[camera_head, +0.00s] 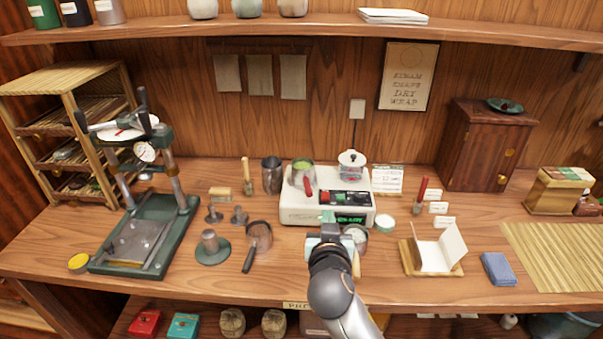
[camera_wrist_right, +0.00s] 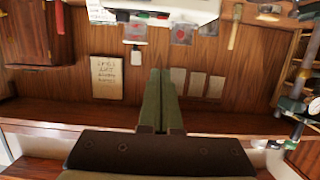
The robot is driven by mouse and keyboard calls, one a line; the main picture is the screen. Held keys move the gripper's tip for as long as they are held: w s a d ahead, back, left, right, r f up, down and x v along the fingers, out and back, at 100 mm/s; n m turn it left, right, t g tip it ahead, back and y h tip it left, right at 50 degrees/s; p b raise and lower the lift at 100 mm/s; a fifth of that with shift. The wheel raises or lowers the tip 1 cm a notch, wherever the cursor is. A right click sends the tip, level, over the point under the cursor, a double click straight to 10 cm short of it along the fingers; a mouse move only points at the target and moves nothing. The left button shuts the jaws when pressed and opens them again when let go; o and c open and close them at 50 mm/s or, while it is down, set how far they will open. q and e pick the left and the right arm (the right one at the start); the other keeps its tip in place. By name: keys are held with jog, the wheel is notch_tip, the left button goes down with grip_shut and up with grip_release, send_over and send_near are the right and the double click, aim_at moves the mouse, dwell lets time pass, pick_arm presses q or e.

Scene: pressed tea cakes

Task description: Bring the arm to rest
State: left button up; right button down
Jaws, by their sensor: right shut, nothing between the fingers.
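My right arm reaches in from the bottom of the head view. That view is upside down and shows the wall and the scale's edge beyond the fingers. A metal cup (camera_head: 356,236) is partly hidden beside the gripper. My left gripper is not in view.
A green press (camera_head: 150,225) stands at the left, with a handled strainer (camera_head: 259,236) nearer my gripper. A white folded card (camera_head: 440,250) on a board, a blue cloth (camera_head: 497,268) and a bamboo mat (camera_head: 560,255) lie to the right.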

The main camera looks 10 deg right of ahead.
jog(key=s+f+n+g+y, duration=0.2)
jog(key=s+f, duration=0.3)
jog(key=f, duration=0.3)
jog(key=s+f+n+g+y, duration=0.15)
jog(key=s+f, duration=0.25)
jog(key=f, duration=0.5)
jog(key=s+f+g+y, duration=0.1)
jog(key=s+f, duration=0.4)
jog(key=s, duration=0.3)
jog(key=s+f+n+y, duration=0.1)
jog(key=s+f+y, duration=0.1)
jog(key=s+f, duration=0.3)
jog(key=s+d, duration=0.1)
jog(key=s, duration=0.3)
jog(key=shift+f+g, duration=0.35)
jog(key=shift+f, duration=0.05)
jog(key=shift+n, duration=0.25)
